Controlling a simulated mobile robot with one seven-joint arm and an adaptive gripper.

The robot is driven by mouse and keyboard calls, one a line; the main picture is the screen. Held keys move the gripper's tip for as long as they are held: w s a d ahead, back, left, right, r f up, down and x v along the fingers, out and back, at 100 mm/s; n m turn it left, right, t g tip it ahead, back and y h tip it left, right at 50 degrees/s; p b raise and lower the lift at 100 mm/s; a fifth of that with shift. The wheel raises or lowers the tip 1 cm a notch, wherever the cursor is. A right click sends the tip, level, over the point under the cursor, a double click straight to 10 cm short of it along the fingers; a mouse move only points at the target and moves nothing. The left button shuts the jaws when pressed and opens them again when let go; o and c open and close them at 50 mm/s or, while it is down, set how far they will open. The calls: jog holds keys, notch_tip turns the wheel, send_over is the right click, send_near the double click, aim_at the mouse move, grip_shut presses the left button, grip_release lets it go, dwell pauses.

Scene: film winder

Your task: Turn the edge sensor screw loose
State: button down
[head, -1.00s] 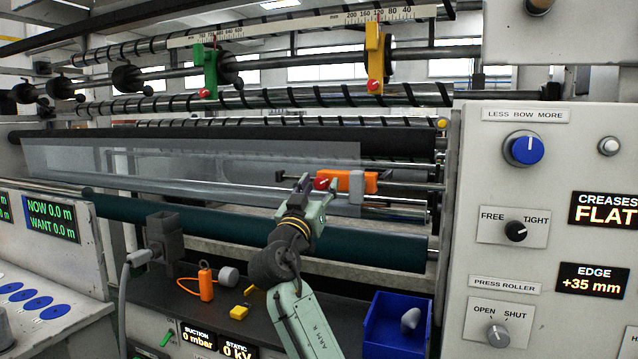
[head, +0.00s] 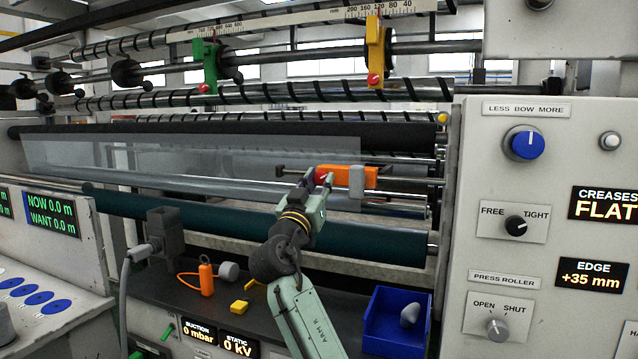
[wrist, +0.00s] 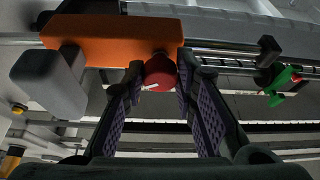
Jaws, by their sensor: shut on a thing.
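The edge sensor screw is a red knob with a white mark, on the orange edge sensor block. In the wrist view the red screw (wrist: 159,74) sits between the two fingertips of my gripper (wrist: 160,86), which are shut on its sides. The orange edge sensor block (wrist: 113,37) carries a grey head (wrist: 48,83) at its end. In the head view my gripper (head: 317,186) reaches up to the left end of the orange block (head: 345,177). The red screw (head: 321,177) shows partly there, behind the fingers.
The sensor sits on a rail (head: 405,184) beside the clear film (head: 190,155). The control panel (head: 550,250) stands close on the right; its EDGE display reads +35 mm. Below are a dark shelf with a blue bin (head: 385,345) and small yellow pieces (head: 239,308).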

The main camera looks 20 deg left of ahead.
jog(key=shift+n, duration=0.5)
jog(key=n+y+p, duration=0.1)
jog(key=n, duration=0.1)
jog(key=n+y+p, duration=0.1)
jog(key=n, duration=0.2)
jog(key=n+g+y+p, duration=0.1)
jog(key=n+y, duration=0.1)
jog(key=shift+d+r+n, duration=0.25)
jog(key=shift+n, duration=0.15)
jog(key=n+g+y, duration=0.1)
jog(key=n, duration=0.2)
jog(key=n+g+y+p, duration=0.1)
jog(key=n, duration=0.2)
jog(key=shift+n, duration=0.4)
jog(key=n+g, duration=0.1)
jog(key=n, duration=0.2)
jog(key=n+g, duration=0.1)
jog(key=n, duration=0.2)
jog(key=shift+d+r+g, duration=0.1)
jog(key=shift+r+g, duration=0.1)
jog(key=shift+g, duration=0.1)
jog(key=n+g, duration=0.1)
jog(key=n, duration=0.1)
jog(key=n+h, duration=0.1)
jog(key=n, duration=0.2)
jog(key=shift+g, duration=0.4)
jog(key=shift+r, duration=0.1)
jog(key=c, duration=1.3)
grip_release()
jog(key=shift+s, duration=0.1)
